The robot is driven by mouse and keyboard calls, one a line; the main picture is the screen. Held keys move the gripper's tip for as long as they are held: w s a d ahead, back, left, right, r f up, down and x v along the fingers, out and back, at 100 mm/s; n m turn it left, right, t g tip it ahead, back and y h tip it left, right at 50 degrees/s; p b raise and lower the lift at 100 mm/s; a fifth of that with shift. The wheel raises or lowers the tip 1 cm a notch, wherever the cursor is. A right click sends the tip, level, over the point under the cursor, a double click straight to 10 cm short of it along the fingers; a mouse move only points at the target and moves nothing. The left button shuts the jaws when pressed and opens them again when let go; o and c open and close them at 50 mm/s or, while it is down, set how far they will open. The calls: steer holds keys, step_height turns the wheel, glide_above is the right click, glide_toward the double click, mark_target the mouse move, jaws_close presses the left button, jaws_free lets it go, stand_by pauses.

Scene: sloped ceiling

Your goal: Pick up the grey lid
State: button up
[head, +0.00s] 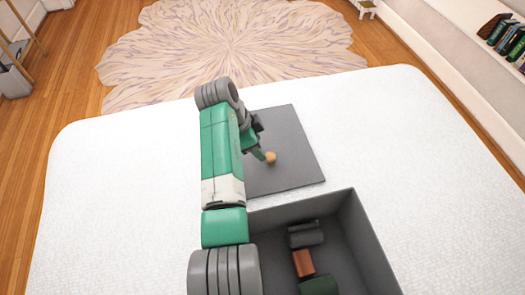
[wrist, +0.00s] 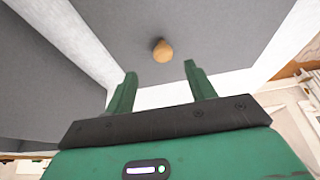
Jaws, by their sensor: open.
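The grey lid (head: 292,133) is a flat square plate lying on the white surface, with a round wooden knob (head: 270,157) near its middle. In the wrist view the lid (wrist: 225,35) fills the upper middle, and the knob (wrist: 162,51) shows just beyond the fingertips, between their lines. My gripper (head: 260,154) is over the lid, close to the knob; its green fingers (wrist: 161,78) are apart with nothing between them. My arm hides the left part of the lid in the head view. I cannot tell the exact height of the fingers above the knob.
An open grey box (head: 366,235) stands in front of the lid, holding dark grey, orange-brown (head: 303,263) and dark green (head: 318,285) items. The white surface (head: 120,190) is clear to the left and right. A patterned rug (head: 230,40) lies on the floor beyond.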

mark_target(270, 156)
steer(key=b+x, duration=0.2)
steer(key=x, duration=0.1)
steer(key=b+x, duration=0.2)
steer(key=x, duration=0.2)
steer(key=shift+w+d+f+b, duration=0.15)
steer(key=shift+w+d+b, duration=0.1)
steer(key=shift+d+b, duration=0.1)
steer(key=shift+a, duration=0.1)
steer(key=shift+c, duration=0.4)
jaws_close()
